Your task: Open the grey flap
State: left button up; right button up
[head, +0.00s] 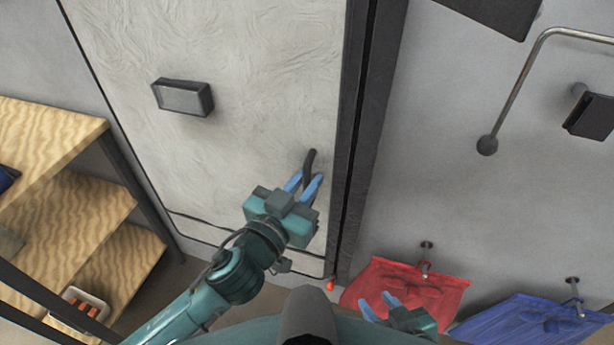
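The grey flap appears to be the tall, pale grey panel (240,60) in the middle of the head view. It lies flush beside a dark vertical frame, and no gap shows along that edge. A dark curved handle (311,160) sits near its lower right side. My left gripper (306,181) is at the handle, its blue fingers on either side of the handle's lower part. Whether they press on it cannot be told. My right gripper (377,303) is low in the view, empty, fingers apart, in front of a red cloth.
A dark-edged grey box (184,97) juts from the panel. Wooden shelves (75,215) stand at the left, with a small tray (82,299) low down. A red cloth (415,285) and a blue cloth (530,322) hang at the right, below a metal rail (519,82).

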pick_arm(q)
jog(key=shift+w+d, duration=0.15)
jog(key=shift+w, duration=0.1)
grip_shut()
jog(key=shift+s, duration=0.1)
dwell(0.3)
